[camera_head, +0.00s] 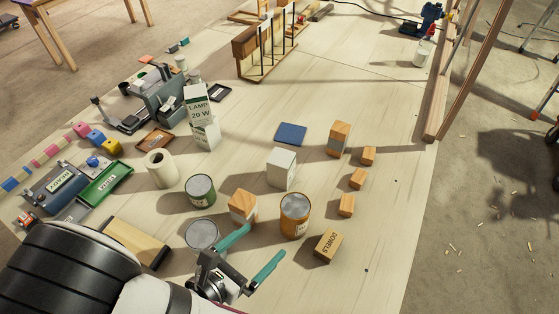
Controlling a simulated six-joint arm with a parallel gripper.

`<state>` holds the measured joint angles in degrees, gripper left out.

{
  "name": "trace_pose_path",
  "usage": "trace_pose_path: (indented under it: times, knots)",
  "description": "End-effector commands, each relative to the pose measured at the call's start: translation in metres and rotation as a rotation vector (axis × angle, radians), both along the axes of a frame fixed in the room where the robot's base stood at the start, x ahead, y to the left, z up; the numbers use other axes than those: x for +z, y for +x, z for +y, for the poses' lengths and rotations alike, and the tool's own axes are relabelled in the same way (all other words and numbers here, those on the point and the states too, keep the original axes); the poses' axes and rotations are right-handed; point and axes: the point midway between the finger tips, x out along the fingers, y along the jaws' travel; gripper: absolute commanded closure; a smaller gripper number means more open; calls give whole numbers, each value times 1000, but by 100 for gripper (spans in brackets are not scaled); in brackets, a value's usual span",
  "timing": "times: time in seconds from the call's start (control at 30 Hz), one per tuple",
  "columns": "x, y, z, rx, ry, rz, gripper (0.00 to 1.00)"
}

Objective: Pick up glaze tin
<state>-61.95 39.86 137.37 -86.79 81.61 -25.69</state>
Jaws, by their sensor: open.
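Three round tins stand on the pale board (370,240): an orange one with a pale label (294,216), a green one with a grey lid (200,191), and one with a grey lid (202,235) partly hidden behind my gripper. I cannot read which is the glaze tin. My gripper (266,240) is at the bottom centre, its two teal fingers spread and empty. They point up and right toward the orange tin, which is apart from the fingertips in the picture. The grey-lidded tin is just left of the upper finger.
A wooden block (242,206) stands between the tins, and a DOWELS block (328,246) lies right of the orange tin. A white box (281,168), a paper roll (161,169) and small wooden blocks (347,205) stand around. The board's right side is mostly clear.

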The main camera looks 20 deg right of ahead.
Motion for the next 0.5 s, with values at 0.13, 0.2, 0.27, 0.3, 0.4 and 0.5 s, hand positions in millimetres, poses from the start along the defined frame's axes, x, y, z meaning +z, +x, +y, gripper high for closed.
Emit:
trace_pose_path:
  times: [0.13,0.2,0.27,0.3,0.4,0.5]
  knots:
    - [-18,22,-37,-14,-1,5,0]
    - [-25,32,-51,-16,0,4,0]
    - [-29,39,-60,-15,2,2,0]
    - [-32,43,-64,-14,2,2,0]
    - [-35,48,-69,-11,5,0,0]
    - [-43,54,-79,-15,3,2,0]
